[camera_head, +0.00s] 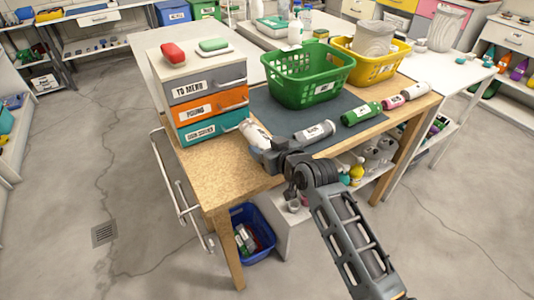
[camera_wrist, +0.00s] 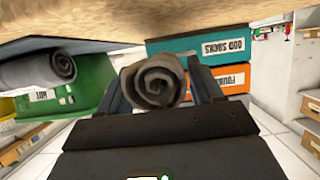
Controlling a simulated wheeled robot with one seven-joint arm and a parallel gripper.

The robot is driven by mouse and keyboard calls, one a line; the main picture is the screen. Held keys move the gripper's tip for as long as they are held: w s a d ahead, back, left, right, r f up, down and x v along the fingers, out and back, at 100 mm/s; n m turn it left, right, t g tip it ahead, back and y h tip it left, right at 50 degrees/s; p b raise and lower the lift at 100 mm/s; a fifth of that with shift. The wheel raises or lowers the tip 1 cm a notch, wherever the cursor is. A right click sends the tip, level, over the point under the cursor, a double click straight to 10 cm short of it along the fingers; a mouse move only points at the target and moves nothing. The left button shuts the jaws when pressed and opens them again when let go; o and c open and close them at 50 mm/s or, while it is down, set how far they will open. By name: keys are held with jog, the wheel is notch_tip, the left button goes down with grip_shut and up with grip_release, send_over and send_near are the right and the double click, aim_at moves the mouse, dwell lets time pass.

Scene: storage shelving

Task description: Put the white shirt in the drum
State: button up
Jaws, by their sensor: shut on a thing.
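A pale off-white rolled cloth (camera_head: 253,132), which looks like the white shirt, is between the fingers of my gripper (camera_head: 262,146), low at the left end of the dark mat. In the wrist view the roll's spiral end (camera_wrist: 153,83) shows between both fingers of my gripper (camera_wrist: 152,92), which is shut on it. It is close to the tabletop; whether it touches is unclear. A second, grey-white roll (camera_head: 315,131) with a label lies on the mat to the right. No drum can be clearly identified.
The drawer unit (camera_head: 210,95) stands just left of the roll. Green (camera_head: 362,113) and pink (camera_head: 392,102) rolls lie on the right. A blue bin (camera_head: 262,226) is under the table. The table's front left corner is bare.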

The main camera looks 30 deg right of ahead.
jog(key=shift+f, duration=1.45)
jog(key=o, duration=1.2)
jog(key=shift+c, duration=0.2)
jog(key=s+a+r+h, duration=0.1)
jog(key=s+a, duration=0.1)
jog(key=s, duration=1.4)
jog(key=s+a+r, duration=0.2)
jog(key=s+a, duration=0.1)
jog(key=s, duration=1.3)
jog(key=s+r, duration=0.5)
jog(key=s, duration=0.2)
jog(key=s+a+r+t+y, duration=0.1)
jog(key=s+r, duration=0.3)
jog(key=s, duration=0.4)
jog(key=shift+a+r, duration=0.3)
jog(key=shift+r, duration=0.1)
